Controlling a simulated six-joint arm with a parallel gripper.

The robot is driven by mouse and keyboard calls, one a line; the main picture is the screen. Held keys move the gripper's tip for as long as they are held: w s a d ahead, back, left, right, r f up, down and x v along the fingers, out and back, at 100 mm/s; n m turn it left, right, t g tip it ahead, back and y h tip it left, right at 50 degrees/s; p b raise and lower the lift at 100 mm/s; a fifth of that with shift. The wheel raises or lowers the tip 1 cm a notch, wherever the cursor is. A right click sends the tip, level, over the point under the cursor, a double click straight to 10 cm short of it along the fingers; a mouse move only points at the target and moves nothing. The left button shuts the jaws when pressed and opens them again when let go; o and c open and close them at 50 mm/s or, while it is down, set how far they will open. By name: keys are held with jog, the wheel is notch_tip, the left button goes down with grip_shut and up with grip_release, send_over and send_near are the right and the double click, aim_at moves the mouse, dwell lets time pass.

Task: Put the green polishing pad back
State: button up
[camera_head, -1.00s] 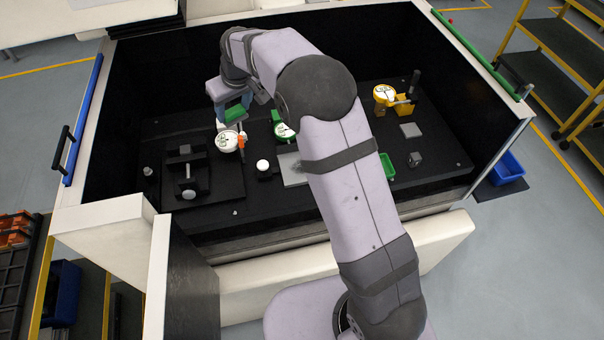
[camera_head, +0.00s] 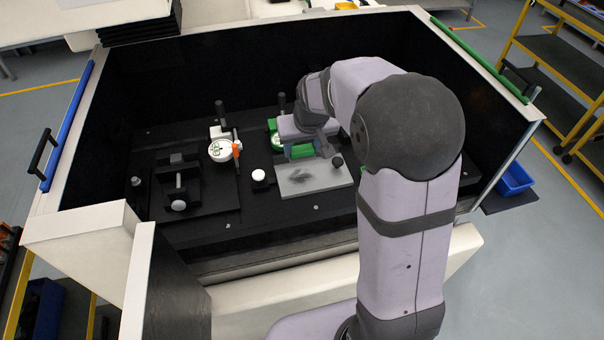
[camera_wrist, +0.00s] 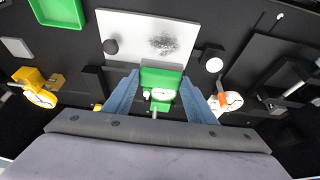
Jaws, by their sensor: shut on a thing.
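The green polishing pad (camera_head: 302,151) is held in my gripper (camera_head: 300,153), at the back edge of the grey plate (camera_head: 312,182) in the head view. In the wrist view the pad (camera_wrist: 162,77) sits between the two blue fingers of my gripper (camera_wrist: 161,82), which are shut on it. The grey plate (camera_wrist: 130,30) lies just beyond it, with a dark smudge on its surface. The pad seems to be above the bench; its exact height is hard to tell. My wrist and arm hide part of the bench in the head view.
A green dial gauge (camera_head: 276,141) stands close behind my gripper. A white dial gauge (camera_head: 220,150) and a white-topped knob (camera_head: 258,175) stand to the left. A black knob (camera_head: 337,160) is near the plate's right end. The wrist view shows a green tray (camera_wrist: 60,24) and yellow gauge (camera_wrist: 40,96).

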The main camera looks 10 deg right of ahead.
jog(key=shift+f+p, duration=1.1)
jog(key=shift+f, duration=3.35)
jog(key=shift+f, duration=0.1)
jog(key=o, duration=1.2)
jog(key=shift+c, duration=0.2)
jog(key=shift+r, duration=0.25)
jog(key=b+v, duration=0.2)
jog(key=v, duration=1)
jog(key=s+f+g, duration=0.2)
jog(key=s+f, duration=0.1)
jog(key=s, duration=0.7)
jog(key=s+f+g, duration=0.2)
jog(key=s+f, duration=0.2)
jog(key=s, duration=0.7)
jog(key=shift+a+g, duration=0.2)
jog(key=shift+g, duration=0.1)
